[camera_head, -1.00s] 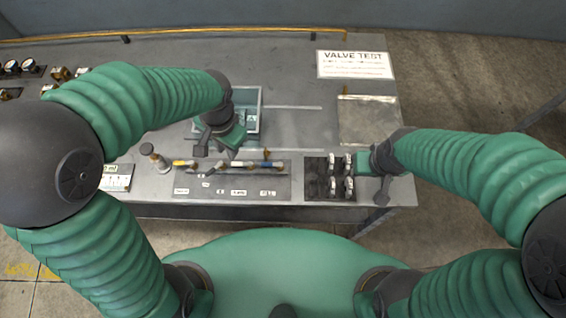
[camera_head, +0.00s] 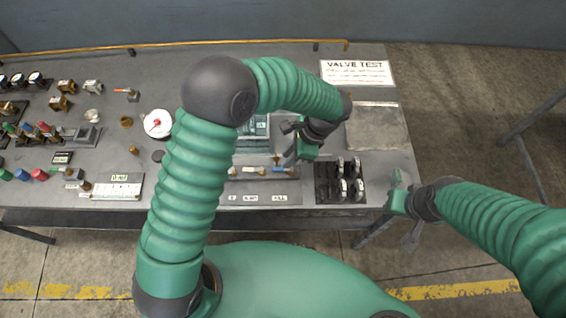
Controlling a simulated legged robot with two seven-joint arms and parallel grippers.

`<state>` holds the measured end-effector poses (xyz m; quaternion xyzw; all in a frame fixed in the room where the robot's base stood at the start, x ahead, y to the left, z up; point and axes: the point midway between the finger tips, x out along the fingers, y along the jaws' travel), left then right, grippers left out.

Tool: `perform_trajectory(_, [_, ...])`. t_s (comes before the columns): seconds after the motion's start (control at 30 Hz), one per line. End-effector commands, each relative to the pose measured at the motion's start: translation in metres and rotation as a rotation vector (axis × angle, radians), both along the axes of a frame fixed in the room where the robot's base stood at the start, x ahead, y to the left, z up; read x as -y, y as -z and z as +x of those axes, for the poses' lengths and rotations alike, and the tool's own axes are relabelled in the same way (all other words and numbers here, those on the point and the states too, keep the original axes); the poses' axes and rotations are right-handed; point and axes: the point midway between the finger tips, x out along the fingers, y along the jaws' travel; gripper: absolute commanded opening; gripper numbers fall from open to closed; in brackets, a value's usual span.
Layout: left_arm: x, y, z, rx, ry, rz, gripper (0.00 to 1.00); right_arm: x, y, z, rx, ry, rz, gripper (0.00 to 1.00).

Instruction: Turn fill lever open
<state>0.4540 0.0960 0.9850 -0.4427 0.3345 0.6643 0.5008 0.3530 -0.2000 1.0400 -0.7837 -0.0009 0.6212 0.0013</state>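The valve panel (camera_head: 234,197) lies at the front of the bench, with printed labels along its front edge. The label reading FILL (camera_head: 280,198) is at its right end. Behind that label is a small lever with a blue handle (camera_head: 280,169) and a brass part beside it. My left arm crosses the left part of the panel and hides it. My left gripper (camera_head: 298,152) is just above and behind the blue lever; I see no clear contact, and its finger gap is unclear. My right gripper (camera_head: 398,192) is off the bench's right front corner, with its fingers not clearly shown.
A dark block of switches (camera_head: 339,181) sits right of the panel. A teal tray (camera_head: 254,132) is partly behind my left arm. A VALVE TEST sign (camera_head: 356,73) and a metal plate (camera_head: 376,127) lie at the right. Gauges, knobs and a white dial (camera_head: 157,123) fill the left.

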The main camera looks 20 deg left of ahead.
Motion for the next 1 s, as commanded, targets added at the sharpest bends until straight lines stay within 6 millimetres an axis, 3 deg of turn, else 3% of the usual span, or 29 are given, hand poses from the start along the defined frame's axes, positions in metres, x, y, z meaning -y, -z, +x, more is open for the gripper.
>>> perform_trajectory(0.1, [-0.010,0.025,-0.004,-0.004,0.000,0.002,0.21,0.000,-0.003,0.000,0.000,0.000,0.000,0.36])
perform_trajectory(0.3, [-0.018,0.050,-0.005,0.000,-0.001,0.002,0.21,0.000,-0.005,0.000,0.000,0.000,0.000,0.36])
perform_trajectory(0.57, [-0.019,0.053,-0.006,0.002,-0.001,0.003,0.21,0.000,-0.005,0.000,0.000,0.000,0.000,0.36])
perform_trajectory(0.77, [-0.020,0.053,-0.006,0.001,-0.001,0.002,0.00,0.000,-0.005,0.000,0.000,0.000,0.000,0.36])
perform_trajectory(1.0, [-0.021,0.053,-0.006,0.000,-0.003,0.005,0.00,0.000,-0.005,0.000,0.000,0.000,0.000,0.36])
